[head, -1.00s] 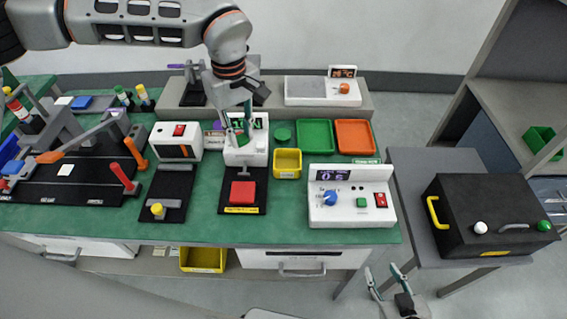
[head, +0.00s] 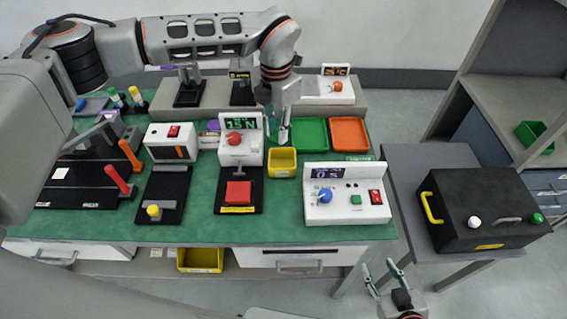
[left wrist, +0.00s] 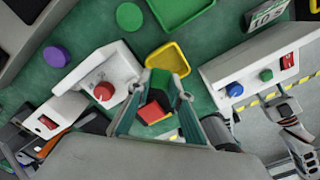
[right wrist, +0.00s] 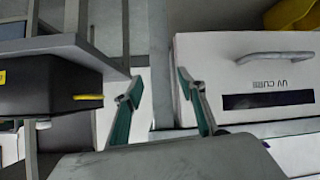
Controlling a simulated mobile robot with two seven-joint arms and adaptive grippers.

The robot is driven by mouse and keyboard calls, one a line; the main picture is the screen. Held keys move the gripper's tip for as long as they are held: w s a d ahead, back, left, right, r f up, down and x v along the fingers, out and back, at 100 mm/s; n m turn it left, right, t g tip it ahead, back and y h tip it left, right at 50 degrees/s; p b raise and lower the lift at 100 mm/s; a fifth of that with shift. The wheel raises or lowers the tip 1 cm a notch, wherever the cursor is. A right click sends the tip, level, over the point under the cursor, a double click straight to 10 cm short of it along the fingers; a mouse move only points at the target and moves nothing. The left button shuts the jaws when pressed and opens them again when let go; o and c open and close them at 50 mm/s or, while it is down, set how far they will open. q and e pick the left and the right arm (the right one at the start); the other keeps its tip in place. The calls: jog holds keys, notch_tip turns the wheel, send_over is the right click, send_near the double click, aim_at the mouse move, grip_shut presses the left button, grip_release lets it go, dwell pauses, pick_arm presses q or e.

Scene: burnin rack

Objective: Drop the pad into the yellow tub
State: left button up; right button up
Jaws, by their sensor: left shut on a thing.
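The yellow tub (head: 282,175) stands on the green bench top, in front of the green tray. In the left wrist view the tub's rim (left wrist: 181,54) shows just past the fingertips. My left gripper (head: 279,138) is behind and above the tub. It is shut on a small dark green pad (left wrist: 159,78), which shows between the fingers in the left wrist view and is mostly hidden in the head view. My right gripper (head: 388,277) is open and empty, low in front of the bench; it also shows in the right wrist view (right wrist: 158,90).
A white device with a red knob (head: 234,139) stands left of the tub, with a red square (head: 238,192) in front of it. A white box with a blue knob (head: 345,203) stands to the right. Green (head: 302,119) and orange (head: 350,134) trays lie behind. Another yellow bin (head: 201,268) sits below.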

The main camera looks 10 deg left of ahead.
pick_arm(q)
jog(key=shift+f+b, duration=1.9)
jog(key=shift+f, duration=1.05)
jog(key=o, duration=0.8)
notch_tip(320, 180, up, 12)
jog(key=shift+r, duration=0.1)
